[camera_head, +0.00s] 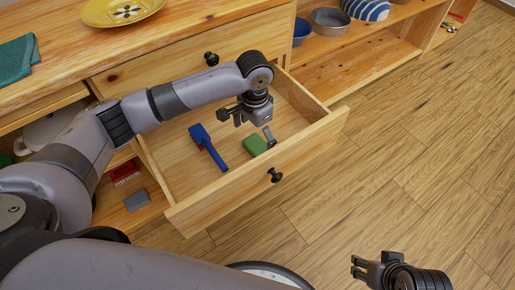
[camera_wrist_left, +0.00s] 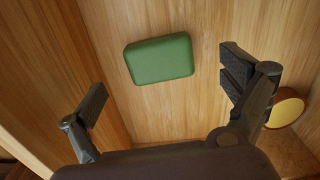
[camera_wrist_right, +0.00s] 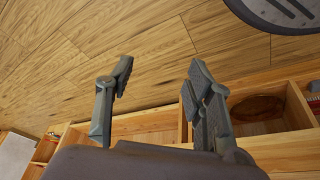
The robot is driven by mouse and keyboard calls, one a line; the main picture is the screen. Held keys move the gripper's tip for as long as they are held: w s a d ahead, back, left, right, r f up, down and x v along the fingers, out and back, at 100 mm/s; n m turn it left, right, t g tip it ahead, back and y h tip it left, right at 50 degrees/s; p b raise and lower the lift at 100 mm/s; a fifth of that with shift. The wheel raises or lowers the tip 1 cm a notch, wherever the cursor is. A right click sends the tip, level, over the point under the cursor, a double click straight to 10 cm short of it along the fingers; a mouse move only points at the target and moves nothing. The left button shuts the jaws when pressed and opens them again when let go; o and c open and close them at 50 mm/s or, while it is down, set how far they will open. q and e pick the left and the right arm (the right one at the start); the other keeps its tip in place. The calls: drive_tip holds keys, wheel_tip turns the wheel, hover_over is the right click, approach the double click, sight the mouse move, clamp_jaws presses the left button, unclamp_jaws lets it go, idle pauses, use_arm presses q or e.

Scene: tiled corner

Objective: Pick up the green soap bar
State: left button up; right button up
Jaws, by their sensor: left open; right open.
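The green soap bar (camera_head: 254,145) lies on the floor of the open wooden drawer (camera_head: 230,195), near its front panel. In the left wrist view the soap bar (camera_wrist_left: 160,60) lies ahead of the fingers, apart from them, with bare wood around it. My left gripper (camera_head: 246,124) is open and empty over the drawer, just above and behind the soap; one finger shows close beside the bar in the head view. It also shows in the left wrist view (camera_wrist_left: 163,80). My right gripper (camera_head: 357,267) is open and empty over the floor, away from the drawer; its fingers also show in the right wrist view (camera_wrist_right: 160,74).
A blue long-handled tool (camera_head: 208,148) lies in the drawer left of the soap. The drawer walls surround both. A yellow plate (camera_head: 122,10) and teal cloth (camera_head: 17,60) are on the counter. Bowls (camera_head: 330,21) stand on the right shelf. The floor at right is clear.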

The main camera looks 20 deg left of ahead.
sight(256, 145)
use_arm(q)
drive_tip(key=shift+f, duration=0.35)
wheel_tip(256, 145, down, 4)
drive_tip(key=shift+w+d+f+b, duration=0.1)
drive_tip(key=shift+d+b, duration=0.05)
drive_tip(key=shift+b, duration=0.95)
drive_tip(key=shift+f, duration=0.15)
use_arm(e)
drive_tip(key=w+a+r+t+y, duration=0.1)
drive_tip(key=w+a+r+t, duration=0.2)
drive_tip(key=w, duration=0.7)
drive_tip(key=t, duration=0.2)
drive_tip(key=shift+r+t, duration=0.3)
use_arm(q)
drive_tip(key=shift+c, duration=0.4)
use_arm(e)
drive_tip(key=shift+a, duration=0.1)
use_arm(q)
drive_tip(key=c, duration=1.2)
drive_tip(key=shift+c, duration=0.5)
use_arm(e)
drive_tip(key=shift+s, duration=0.1)
use_arm(q)
drive_tip(key=shift+r, duration=0.2)
